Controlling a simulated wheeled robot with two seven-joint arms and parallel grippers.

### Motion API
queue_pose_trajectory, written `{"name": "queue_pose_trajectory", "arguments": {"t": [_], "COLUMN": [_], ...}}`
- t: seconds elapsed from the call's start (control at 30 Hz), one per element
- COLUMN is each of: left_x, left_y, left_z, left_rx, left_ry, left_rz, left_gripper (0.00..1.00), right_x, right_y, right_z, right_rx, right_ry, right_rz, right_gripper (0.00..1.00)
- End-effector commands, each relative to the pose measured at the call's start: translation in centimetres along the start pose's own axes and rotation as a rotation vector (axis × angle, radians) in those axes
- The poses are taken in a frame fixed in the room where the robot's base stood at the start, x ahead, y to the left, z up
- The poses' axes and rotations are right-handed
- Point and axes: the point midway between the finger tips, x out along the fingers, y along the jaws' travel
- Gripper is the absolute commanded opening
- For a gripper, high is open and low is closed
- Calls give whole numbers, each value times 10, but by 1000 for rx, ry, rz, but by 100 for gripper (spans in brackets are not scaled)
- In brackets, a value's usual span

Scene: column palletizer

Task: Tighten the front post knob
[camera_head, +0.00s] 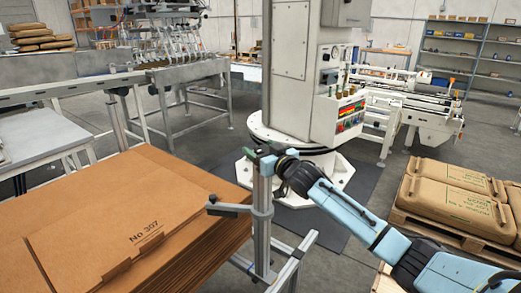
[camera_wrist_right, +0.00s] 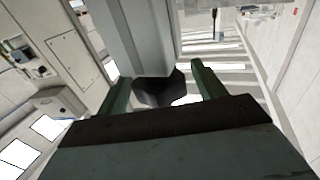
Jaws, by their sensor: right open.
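The front post (camera_head: 263,220) is a grey upright bar beside the stack of cardboard, with a dark bracket (camera_head: 230,208) reaching left from it. My right gripper (camera_head: 266,158) is at the top of this post, its arm coming in from the right. In the right wrist view, a dark faceted knob (camera_wrist_right: 160,91) sits beside the grey post (camera_wrist_right: 138,38). The two green fingers of my right gripper (camera_wrist_right: 162,84) are apart, one on each side of the knob, with gaps showing. In the head view the knob is hidden at the gripper. My left gripper is out of view.
A stack of flat cardboard (camera_head: 110,215) fills the left front. A white machine column (camera_head: 305,70) on a round base stands behind the post. Sacks on a pallet (camera_head: 455,190) are at the right, below and beyond my right arm. Grey frame rails (camera_head: 290,265) run near the post's foot.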

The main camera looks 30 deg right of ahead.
Motion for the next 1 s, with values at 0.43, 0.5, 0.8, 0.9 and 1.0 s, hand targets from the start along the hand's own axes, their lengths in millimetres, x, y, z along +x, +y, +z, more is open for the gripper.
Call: {"name": "queue_pose_trajectory", "arguments": {"t": [0.43, 0.5, 0.8, 0.9, 1.0], "left_x": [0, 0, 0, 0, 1], "left_y": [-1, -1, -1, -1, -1], "left_z": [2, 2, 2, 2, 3], "left_rx": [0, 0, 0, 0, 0], "left_ry": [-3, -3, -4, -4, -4], "left_rz": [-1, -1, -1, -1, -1], "left_gripper": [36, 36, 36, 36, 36], "right_x": [6, 6, 6, 6, 6], "right_y": [0, 0, 0, -1, -1], "right_z": [0, 0, 0, 0, 0], "right_rx": [0, 0, 0, 2, 2], "right_ry": [0, 0, 0, 0, 1], "right_rz": [-1, -1, 0, 5, 23], "right_gripper": [63, 54, 24, 24, 24]}}
